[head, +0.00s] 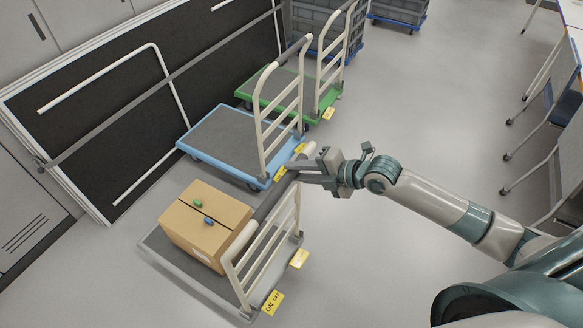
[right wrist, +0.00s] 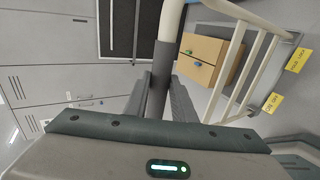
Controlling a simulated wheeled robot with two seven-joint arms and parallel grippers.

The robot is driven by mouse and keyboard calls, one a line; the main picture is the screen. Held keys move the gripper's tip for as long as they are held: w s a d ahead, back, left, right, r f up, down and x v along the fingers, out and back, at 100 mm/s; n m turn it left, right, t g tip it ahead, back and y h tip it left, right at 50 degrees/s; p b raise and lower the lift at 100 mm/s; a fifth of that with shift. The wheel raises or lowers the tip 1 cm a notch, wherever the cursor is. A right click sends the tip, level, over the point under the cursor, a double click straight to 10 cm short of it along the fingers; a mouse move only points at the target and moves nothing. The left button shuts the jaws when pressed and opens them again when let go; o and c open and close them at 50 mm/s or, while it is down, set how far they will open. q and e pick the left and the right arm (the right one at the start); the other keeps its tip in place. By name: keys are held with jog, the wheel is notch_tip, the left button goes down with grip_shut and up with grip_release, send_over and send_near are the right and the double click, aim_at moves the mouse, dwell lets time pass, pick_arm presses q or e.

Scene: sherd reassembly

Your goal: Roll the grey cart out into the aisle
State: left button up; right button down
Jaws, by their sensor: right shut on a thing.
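The grey cart (head: 165,252) stands in front, with a cardboard box (head: 190,232) on its deck. Its cream push handle has a dark grip (head: 262,211). My right gripper (head: 304,171) is shut on that handle near its far end. In the right wrist view the dark grip (right wrist: 160,78) runs between the two fingers of the right gripper (right wrist: 158,97). The box (right wrist: 208,60) and the handle's cream bars (right wrist: 250,62) also show there. Yellow tags (head: 271,302) sit by the cart's handle-side edge. My left gripper is not in view.
A blue cart (head: 222,138) stands close behind the grey one, then a green cart (head: 275,88). Grey crates (head: 320,28) stand at the back. A black panel (head: 110,110) lines the left side. Open floor (head: 425,115) lies to the right, before desks (head: 568,125) at the right edge.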

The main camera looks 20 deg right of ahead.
jog(key=s+d, duration=0.2)
jog(key=s, duration=0.1)
jog(key=shift+d+f, duration=0.1)
jog(key=shift+d, duration=0.1)
dwell(0.3)
jog(key=c, duration=1.2)
grip_release()
jog(key=shift+a, duration=0.1)
jog(key=p+v, duration=0.5)
jog(key=v, duration=0.5)
